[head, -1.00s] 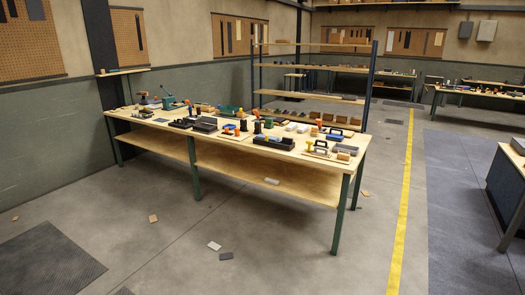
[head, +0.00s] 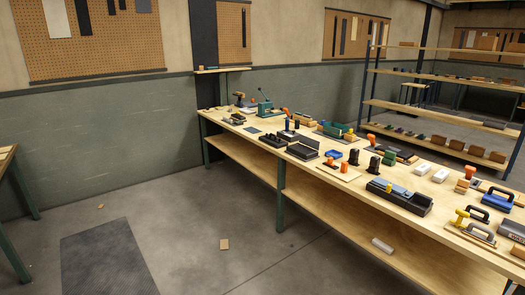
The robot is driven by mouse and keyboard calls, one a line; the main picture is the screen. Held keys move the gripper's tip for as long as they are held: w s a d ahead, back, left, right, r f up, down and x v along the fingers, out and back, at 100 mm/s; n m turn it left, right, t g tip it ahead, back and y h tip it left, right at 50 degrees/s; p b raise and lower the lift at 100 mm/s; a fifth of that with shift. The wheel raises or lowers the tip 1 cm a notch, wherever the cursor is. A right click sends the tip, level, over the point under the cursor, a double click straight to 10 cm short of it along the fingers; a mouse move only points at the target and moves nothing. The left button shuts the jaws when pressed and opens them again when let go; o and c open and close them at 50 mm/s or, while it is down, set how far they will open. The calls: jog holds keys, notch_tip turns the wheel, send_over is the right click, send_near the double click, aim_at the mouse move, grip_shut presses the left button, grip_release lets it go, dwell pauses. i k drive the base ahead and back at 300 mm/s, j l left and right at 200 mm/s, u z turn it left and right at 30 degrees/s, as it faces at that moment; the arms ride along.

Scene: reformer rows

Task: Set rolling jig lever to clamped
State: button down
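A long wooden workbench (head: 232,128) with green legs carries many small tools and fixtures. Near its far left end stands a green device (head: 265,108) with a thin dark lever (head: 261,91) slanting up to the left. It may be the rolling jig, but at this size I cannot be sure, nor read the lever's setting. A dark grey fixture with yellow and blue parts (head: 399,197) sits nearer, at the bench's front edge. My gripper is not in view.
Another table edge (head: 8,160) shows at far left. A shelf rack (head: 432,111) stands behind the bench.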

aim_at(372, 137)
jog(key=i+z, duration=0.1)
jog(key=i, duration=0.45)
jog(key=i+z, duration=0.15)
jog(key=i, duration=0.4)
jog(key=i+j+z, duration=0.1)
jog(key=i, duration=0.45)
jog(key=i+j+z, duration=0.1)
jog(key=i, duration=0.45)
jog(key=i+l+z, duration=0.1)
jog(key=i+z, duration=0.2)
jog(key=i, duration=0.3)
jog(key=i+j+z, duration=0.1)
jog(key=i+z, duration=0.2)
jog(key=i, duration=0.3)
jog(key=i+j+z, duration=0.3)
jog(key=i, duration=0.3)
jog(key=l, duration=0.1)
